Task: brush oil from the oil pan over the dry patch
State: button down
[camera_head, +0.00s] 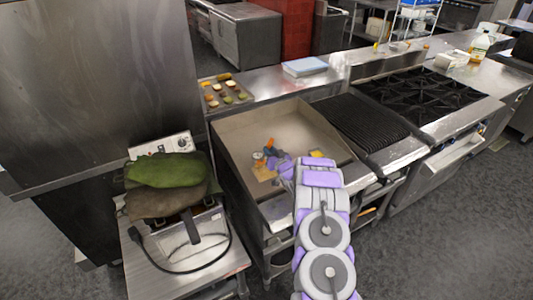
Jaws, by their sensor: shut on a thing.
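My gripper (276,163) is over the flat griddle (240,132), near its middle. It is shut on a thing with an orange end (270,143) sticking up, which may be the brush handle. The bristles cannot be made out. A small round item (258,156) lies just left of the gripper. A tan-yellow patch or shallow piece (262,172) is below it on the griddle. A small yellow item (317,154) shows behind my forearm, on the right. I cannot tell which of these is the oil pan and which the dry patch. My arm hides part of the griddle.
A tray of small food pieces (226,100) and a light blue box (305,66) stand on the counter behind. A ribbed grill (358,122) and black burners (430,100) are to the right. An appliance topped with green cloth (168,171) stands at the left.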

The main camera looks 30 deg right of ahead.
jog(key=d+p, duration=0.1)
jog(key=d, duration=1)
jog(key=shift+w, duration=0.15)
dwell(0.8)
jog(key=shift+r, duration=0.15)
jog(key=shift+r+p, duration=1.1)
jog(key=shift+r, duration=1.8)
notch_tip(320, 180, up, 3)
jog(key=shift+f+p, duration=0.1)
jog(key=shift+p, duration=0.65)
